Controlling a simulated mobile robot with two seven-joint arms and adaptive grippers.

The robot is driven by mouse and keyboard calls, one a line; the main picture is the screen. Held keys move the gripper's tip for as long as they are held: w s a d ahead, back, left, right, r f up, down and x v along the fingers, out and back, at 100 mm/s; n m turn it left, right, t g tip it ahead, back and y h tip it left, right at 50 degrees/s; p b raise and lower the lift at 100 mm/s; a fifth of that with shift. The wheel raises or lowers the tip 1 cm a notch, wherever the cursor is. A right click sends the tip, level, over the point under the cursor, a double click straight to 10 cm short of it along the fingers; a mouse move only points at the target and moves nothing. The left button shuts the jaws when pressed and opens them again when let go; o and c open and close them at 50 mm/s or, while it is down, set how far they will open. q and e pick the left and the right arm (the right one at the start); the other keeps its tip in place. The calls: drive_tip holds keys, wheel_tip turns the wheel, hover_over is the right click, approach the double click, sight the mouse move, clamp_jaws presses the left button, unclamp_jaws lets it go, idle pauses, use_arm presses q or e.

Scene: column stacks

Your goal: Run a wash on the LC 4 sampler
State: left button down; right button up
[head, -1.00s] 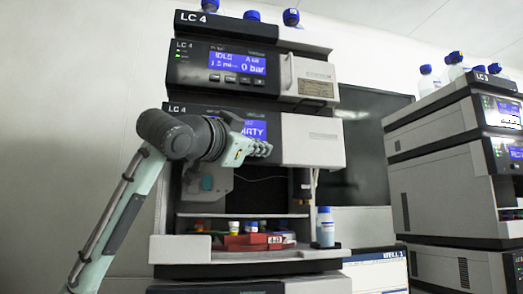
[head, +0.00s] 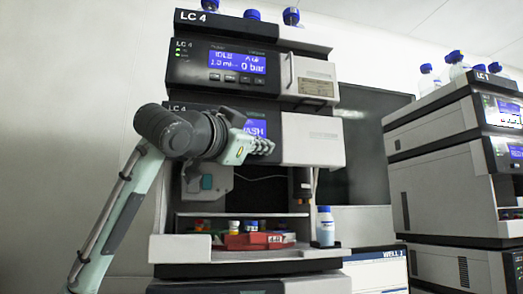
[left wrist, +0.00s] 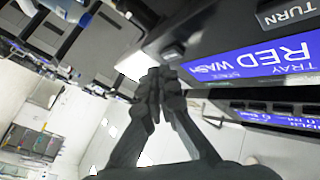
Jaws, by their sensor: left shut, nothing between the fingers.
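The LC 4 sampler (head: 312,139) is the dark-and-grey module below the pump module in the stack at centre. Its blue screen (head: 254,129) shows "WASH" in the head view. My left gripper (head: 266,147) is shut and empty, in front of the sampler's panel just under the screen. In the left wrist view its fingertips (left wrist: 163,74) are close to the panel edge; contact is unclear. My right gripper is out of view.
Below, the open tray bay holds a red tray (head: 246,242) with several coloured-cap vials. A blue-capped bottle (head: 325,227) stands at its right. The pump screen (head: 236,62) reads "IDLE" and "0 bar". Another instrument stack (head: 450,160) stands at right.

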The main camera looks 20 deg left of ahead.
use_arm(q)
drive_tip(key=shift+s, duration=0.1)
drive_tip(key=s+d, duration=0.1)
drive_tip(key=s, duration=0.1)
drive_tip(key=s+d, duration=0.1)
drive_tip(key=s, duration=0.1)
drive_tip(key=shift+d, duration=0.4)
idle(0.8)
